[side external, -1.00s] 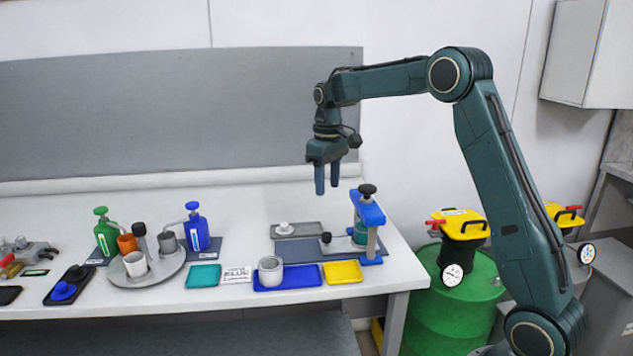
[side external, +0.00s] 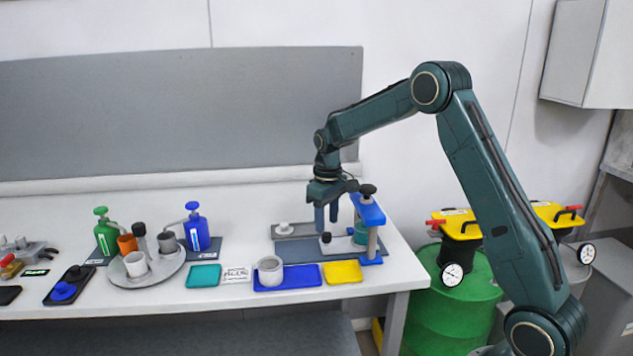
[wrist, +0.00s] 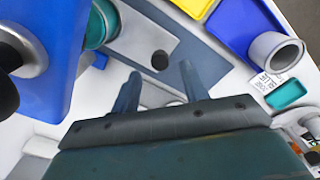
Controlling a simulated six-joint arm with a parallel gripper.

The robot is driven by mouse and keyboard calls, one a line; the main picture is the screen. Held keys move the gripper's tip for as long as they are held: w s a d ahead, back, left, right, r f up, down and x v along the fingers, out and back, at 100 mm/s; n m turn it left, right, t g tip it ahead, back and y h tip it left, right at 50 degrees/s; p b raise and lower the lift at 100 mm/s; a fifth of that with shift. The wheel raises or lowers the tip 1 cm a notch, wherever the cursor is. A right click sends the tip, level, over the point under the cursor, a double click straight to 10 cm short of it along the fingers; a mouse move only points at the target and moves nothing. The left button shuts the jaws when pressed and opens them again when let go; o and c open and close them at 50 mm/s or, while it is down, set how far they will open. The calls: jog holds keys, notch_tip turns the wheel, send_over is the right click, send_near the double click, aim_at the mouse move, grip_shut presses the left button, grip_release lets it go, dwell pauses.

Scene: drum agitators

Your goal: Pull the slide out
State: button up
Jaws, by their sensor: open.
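The slide is a light grey plate (side external: 336,249) with a small black knob (side external: 326,237) at its left end. A teal cup (side external: 361,233) is at its other end, under the blue press (side external: 371,214). In the wrist view, the slide (wrist: 134,36) runs from the teal cup (wrist: 101,24) to the dark knob (wrist: 160,60). My gripper (side external: 327,226) points down, open and empty, just above the knob in the side view. In the wrist view, the knob shows just beyond and between my fingertips (wrist: 160,76). I cannot tell whether the fingers flank it.
A grey plate with a white knob (side external: 284,227) lies behind the slide. A blue tray (side external: 302,277) with a grey cup (side external: 270,269) and a yellow tray (side external: 343,272) lie in front. The press's post stands close on the right.

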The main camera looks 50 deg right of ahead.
aim_at(327, 234)
jog(key=shift+f, duration=1.8)
grip_shut()
